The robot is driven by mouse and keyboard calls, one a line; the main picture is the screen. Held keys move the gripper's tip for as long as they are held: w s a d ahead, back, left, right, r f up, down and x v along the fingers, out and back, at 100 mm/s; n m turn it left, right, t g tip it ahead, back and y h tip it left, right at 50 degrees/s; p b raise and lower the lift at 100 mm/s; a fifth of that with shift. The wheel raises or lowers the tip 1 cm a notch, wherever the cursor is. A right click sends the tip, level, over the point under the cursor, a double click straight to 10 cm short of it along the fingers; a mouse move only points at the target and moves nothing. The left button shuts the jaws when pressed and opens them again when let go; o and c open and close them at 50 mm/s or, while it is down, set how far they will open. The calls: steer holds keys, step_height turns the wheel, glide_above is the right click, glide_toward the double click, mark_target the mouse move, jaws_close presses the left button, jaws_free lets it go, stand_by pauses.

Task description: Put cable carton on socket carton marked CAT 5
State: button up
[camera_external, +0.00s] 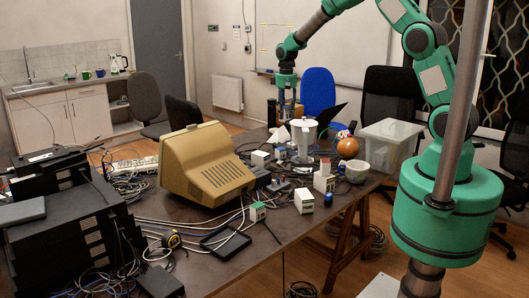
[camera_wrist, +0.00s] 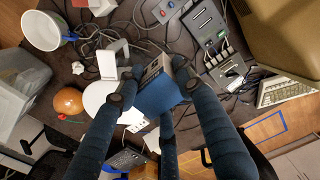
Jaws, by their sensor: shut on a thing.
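My gripper (camera_external: 286,112) hangs above the far part of the table, pointing down. In the wrist view its fingers (camera_wrist: 152,85) are shut on a blue carton with a pale printed label (camera_wrist: 157,78), which I take to be the cable carton. It is hard to make out in the external view. I cannot read CAT 5 on any.
A beige monitor (camera_external: 207,165) fills the table's middle. Cables and power strips (camera_wrist: 205,32) clutter the surface. Black equipment (camera_external: 65,235) stands left.

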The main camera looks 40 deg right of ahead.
step_height(320, 180, down, 18)
steer(key=shift+d+r, duration=0.2)
steer(key=shift+w, duration=0.15)
glide_above(264, 155)
steer(key=shift+w+d+f, duration=0.1)
steer(key=shift+w+f, duration=0.1)
steer(key=shift+f, duration=0.55)
stand_by(0.4)
steer(key=shift+f, duration=0.1)
steer(key=shift+f, duration=1.65)
steer(key=shift+f, duration=0.15)
steer(key=o, duration=1.3)
steer(key=shift+c, duration=0.2)
